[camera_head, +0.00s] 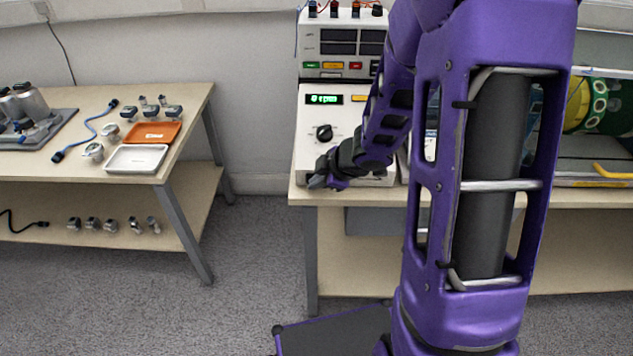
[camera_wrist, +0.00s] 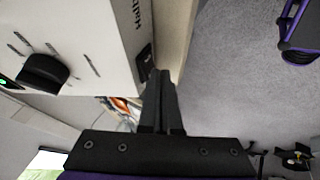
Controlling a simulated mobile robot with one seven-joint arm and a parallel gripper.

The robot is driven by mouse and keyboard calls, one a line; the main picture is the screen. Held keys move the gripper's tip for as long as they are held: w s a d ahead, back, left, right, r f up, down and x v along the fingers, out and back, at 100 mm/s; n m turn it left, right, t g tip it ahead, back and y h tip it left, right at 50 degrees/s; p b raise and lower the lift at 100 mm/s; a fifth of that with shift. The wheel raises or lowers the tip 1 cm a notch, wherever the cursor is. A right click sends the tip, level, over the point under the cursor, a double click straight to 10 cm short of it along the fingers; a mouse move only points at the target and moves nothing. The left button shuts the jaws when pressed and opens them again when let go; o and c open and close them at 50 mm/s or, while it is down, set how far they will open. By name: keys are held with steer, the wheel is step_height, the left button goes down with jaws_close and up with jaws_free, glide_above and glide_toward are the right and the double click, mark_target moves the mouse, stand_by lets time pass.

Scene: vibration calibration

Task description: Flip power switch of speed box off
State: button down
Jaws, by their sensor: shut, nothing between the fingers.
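The speed box (camera_head: 312,125) is a white box at the left end of the right-hand bench. Its green display (camera_head: 324,99) is lit and seems to read rpm, the digit too small to be sure of. A black knob (camera_head: 324,132) sits below the display; it also shows in the wrist view (camera_wrist: 44,73). In the wrist view a small black switch (camera_wrist: 145,57) is at the edge of the white face. My gripper (camera_wrist: 163,76) is shut and empty, its tips close beside the switch; I cannot tell whether they touch. In the head view my gripper (camera_head: 318,181) is at the box's lower front, hiding the switch.
A grey instrument (camera_head: 340,48) with coloured buttons and plugs stands on top of the speed box. The left table (camera_head: 60,166) holds an orange tray (camera_head: 153,133), a white tray (camera_head: 137,158) and metal parts. Floor (camera_head: 258,260) between the benches is clear.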

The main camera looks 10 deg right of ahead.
steer(key=shift+w+r+p, duration=0.2)
steer(key=shift+p, duration=0.25)
steer(key=shift+f+b, duration=0.2)
steer(key=shift+b, duration=0.1)
steer(key=shift+d+p, duration=0.4)
steer(key=shift+d, duration=0.5)
steer(key=shift+s, duration=0.2)
